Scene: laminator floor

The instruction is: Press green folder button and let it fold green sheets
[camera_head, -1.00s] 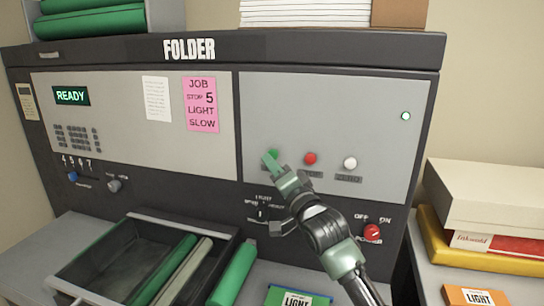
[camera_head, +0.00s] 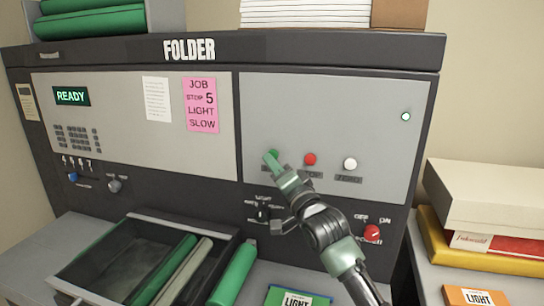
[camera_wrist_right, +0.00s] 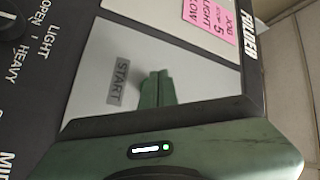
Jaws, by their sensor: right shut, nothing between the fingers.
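The folder machine (camera_head: 215,165) fills the head view, and its display (camera_head: 71,96) reads READY. My right gripper (camera_head: 271,161) is shut and empty, with its fingertips at the green button (camera_head: 274,153) on the right panel. The fingers cover most of the button, so whether it is pressed in cannot be told. In the right wrist view the shut fingers (camera_wrist_right: 155,90) point at the panel beside the START label (camera_wrist_right: 119,82), and the button is hidden. My left gripper is out of view.
A red button (camera_head: 310,159) and a white button (camera_head: 350,163) are right of the green one. A red power knob (camera_head: 373,232) and a dark selector knob (camera_head: 262,214) sit below. Boxes (camera_head: 490,195) stand at right. A green roll (camera_head: 234,274) lies beside the tray.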

